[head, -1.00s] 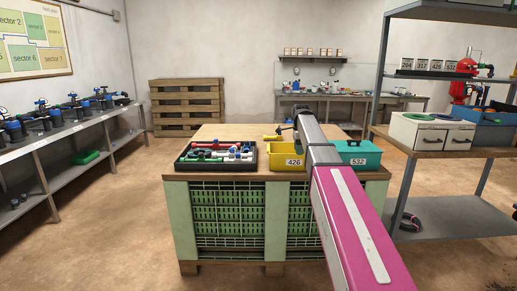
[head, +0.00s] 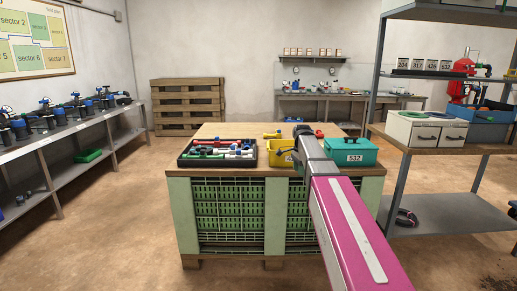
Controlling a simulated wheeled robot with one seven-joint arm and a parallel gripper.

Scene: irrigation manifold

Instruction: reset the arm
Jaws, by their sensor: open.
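My arm reaches forward from the lower right of the head view, with a magenta link and a grey wrist. My gripper (head: 289,151) is at its far end, over the yellow bin (head: 272,158) on the crate table (head: 214,133). Only a dark part of the gripper shows left of the wrist; the wrist hides most of it. It appears open, and no held object shows. Whether it touches the bin cannot be told.
A black tray (head: 183,158) of fittings is left of the yellow bin. A metal shelf (head: 438,205) stands at the right, a long bench (head: 62,140) at the left. Floor between bench and table is clear.

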